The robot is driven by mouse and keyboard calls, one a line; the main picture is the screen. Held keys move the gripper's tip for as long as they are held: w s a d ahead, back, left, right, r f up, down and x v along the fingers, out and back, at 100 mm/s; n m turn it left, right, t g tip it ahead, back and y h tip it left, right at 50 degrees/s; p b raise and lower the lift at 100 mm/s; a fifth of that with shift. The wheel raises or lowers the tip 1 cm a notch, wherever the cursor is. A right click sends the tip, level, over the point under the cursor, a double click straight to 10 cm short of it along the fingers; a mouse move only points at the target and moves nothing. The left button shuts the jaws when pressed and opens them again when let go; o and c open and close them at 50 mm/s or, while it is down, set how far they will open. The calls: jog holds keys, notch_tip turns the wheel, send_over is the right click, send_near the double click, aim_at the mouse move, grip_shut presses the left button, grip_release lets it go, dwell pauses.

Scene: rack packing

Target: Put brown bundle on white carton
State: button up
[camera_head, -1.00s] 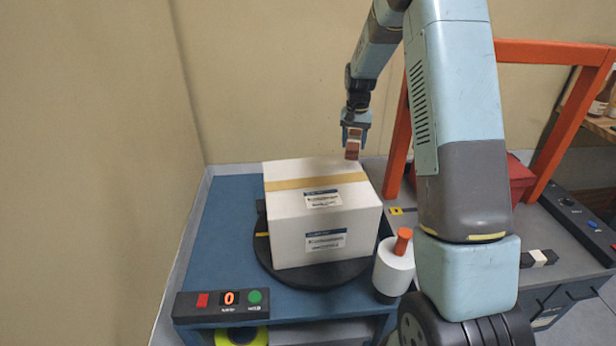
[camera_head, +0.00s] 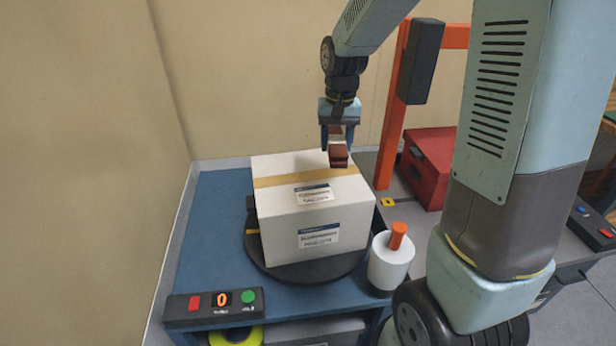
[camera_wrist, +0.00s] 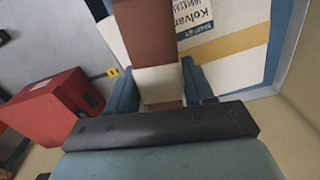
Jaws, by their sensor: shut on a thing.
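The white carton (camera_head: 280,215), closed with tan tape and bearing printed labels, stands on a black round turntable (camera_head: 262,262) on the blue table. My gripper (camera_head: 338,140) is shut on the brown bundle (camera_head: 338,157), which has a pale band around its middle. The bundle hangs at the carton's back right top edge in the head view; whether it touches the top cannot be told. In the wrist view the bundle (camera_wrist: 148,35) sits between the blue fingers, with the carton (camera_wrist: 235,65) beyond it.
A white cylinder with an orange handle (camera_head: 391,262) stands right of the carton. A control box (camera_head: 214,306) with red and green buttons is at the table's front left. A red box (camera_head: 428,165) and orange frame (camera_head: 392,100) stand to the right. Blue table left of the carton is clear.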

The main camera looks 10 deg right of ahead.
jog(key=s+a+n, duration=0.1)
jog(key=s, duration=1.2)
jog(key=w+f, duration=0.1)
jog(key=w, duration=0.1)
jog(key=w+a+f, duration=0.1)
jog(key=w, duration=0.2)
jog(key=w+f, duration=0.1)
jog(key=w, duration=0.2)
jog(key=shift+w+a, duration=0.15)
jog(key=shift+a, duration=0.05)
send_over(321, 188)
jog(key=s, duration=0.1)
notch_tip(321, 188, down, 5)
jog(key=shift+s+d+r, duration=0.1)
jog(key=shift+d, duration=0.05)
jog(key=shift+w+f, duration=0.55)
jog(key=shift+f, duration=1.7)
jog(key=o, duration=1.2)
